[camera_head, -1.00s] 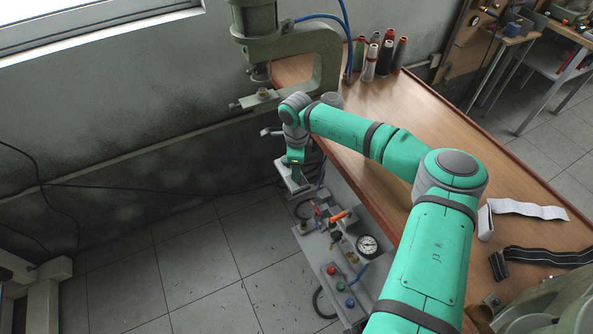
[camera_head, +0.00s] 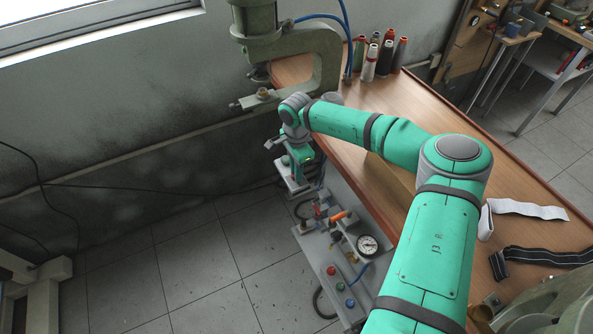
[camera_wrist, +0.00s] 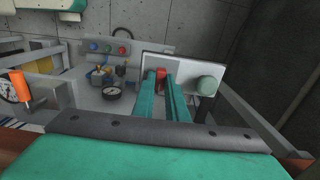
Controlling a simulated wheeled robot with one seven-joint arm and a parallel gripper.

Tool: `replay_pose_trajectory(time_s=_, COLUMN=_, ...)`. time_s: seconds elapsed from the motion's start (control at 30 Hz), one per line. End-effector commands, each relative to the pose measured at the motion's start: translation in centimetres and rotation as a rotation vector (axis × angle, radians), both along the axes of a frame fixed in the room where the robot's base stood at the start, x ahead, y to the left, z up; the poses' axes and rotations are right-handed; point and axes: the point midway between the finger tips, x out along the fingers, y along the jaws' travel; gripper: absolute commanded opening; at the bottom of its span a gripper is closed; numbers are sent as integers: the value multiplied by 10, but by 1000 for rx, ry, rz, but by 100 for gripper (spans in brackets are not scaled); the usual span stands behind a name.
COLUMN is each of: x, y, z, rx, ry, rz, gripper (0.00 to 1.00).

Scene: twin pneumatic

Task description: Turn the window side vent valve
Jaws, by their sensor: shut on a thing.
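My gripper (camera_wrist: 161,79) shows in the wrist view as two teal fingers pointing away from me. They are closed on a small red valve handle (camera_wrist: 161,74) in front of a pale upright plate (camera_wrist: 187,65). A round green knob (camera_wrist: 207,85) sits just right of the fingers. In the head view my gripper (camera_head: 302,170) hangs low beside the table's far left edge, over the farther pneumatic unit (camera_head: 296,190). There my wrist hides the handle, so its exact angle cannot be told.
A nearer panel with a gauge (camera_head: 367,244) and an orange handle (camera_head: 339,215) stands beside the wooden table (camera_head: 440,120). A green press (camera_head: 318,55) stands behind my wrist. Thread spools (camera_head: 384,58) stand on the table.

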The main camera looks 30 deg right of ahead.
Motion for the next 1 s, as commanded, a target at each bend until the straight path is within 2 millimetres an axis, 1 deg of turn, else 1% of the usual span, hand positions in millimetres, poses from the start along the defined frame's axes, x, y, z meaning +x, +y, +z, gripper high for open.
replay_pose_trajectory(time_s=0.37, x=0, y=-1, z=1, rx=-1, ry=-1, rz=4, gripper=0)
replay_pose_trajectory(time_s=0.4, x=0, y=-1, z=1, rx=-2, ry=-1, rz=4, gripper=22)
replay_pose_trajectory(time_s=0.43, x=0, y=-1, z=1, rx=-2, ry=-1, rz=3, gripper=29)
replay_pose_trajectory(time_s=0.47, x=0, y=-1, z=1, rx=-1, ry=-1, rz=3, gripper=31)
replay_pose_trajectory(time_s=0.77, x=0, y=0, z=2, rx=-1, ry=0, rz=3, gripper=31)
replay_pose_trajectory(time_s=0.87, x=0, y=-1, z=8, rx=-1, ry=-1, rz=3, gripper=31)
replay_pose_trajectory(time_s=1.0, x=1, y=-1, z=29, rx=-3, ry=-4, rz=3, gripper=31)
